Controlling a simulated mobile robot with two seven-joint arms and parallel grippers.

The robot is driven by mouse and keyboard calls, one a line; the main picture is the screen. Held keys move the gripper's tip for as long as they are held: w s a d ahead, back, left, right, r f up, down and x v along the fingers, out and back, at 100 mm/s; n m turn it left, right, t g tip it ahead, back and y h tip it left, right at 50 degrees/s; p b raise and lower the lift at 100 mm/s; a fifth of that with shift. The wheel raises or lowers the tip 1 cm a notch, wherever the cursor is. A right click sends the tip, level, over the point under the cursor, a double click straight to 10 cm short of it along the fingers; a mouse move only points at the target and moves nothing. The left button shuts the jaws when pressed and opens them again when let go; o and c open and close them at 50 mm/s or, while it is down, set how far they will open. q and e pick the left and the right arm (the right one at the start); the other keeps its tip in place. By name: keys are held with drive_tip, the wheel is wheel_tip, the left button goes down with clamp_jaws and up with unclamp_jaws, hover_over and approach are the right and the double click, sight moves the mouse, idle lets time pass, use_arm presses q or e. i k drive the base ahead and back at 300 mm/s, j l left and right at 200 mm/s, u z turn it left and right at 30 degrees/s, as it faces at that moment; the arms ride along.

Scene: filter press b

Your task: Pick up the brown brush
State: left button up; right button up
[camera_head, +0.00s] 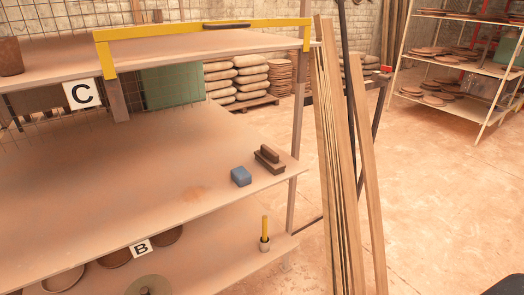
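A brown brush (265,164), block-shaped with a raised handle on top, lies near the right end of the middle shelf (130,175). It sits close to the shelf's right edge, just right of and behind a small blue block (241,176). A small gap shows between the two. Neither of my grippers is in view, so their distance from the brush does not show.
Wooden planks (340,150) lean upright just right of the shelf. The upper shelf (150,50) with a yellow frame (200,30) overhangs behind. A yellow-handled tool (265,232) stands on the lower shelf. The middle shelf's left part is bare. Open floor (430,200) lies right.

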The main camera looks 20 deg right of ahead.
sight(267, 158)
drive_tip(key=i+l+u, duration=0.25)
drive_tip(key=i+l, duration=0.45)
drive_tip(key=l, duration=0.1)
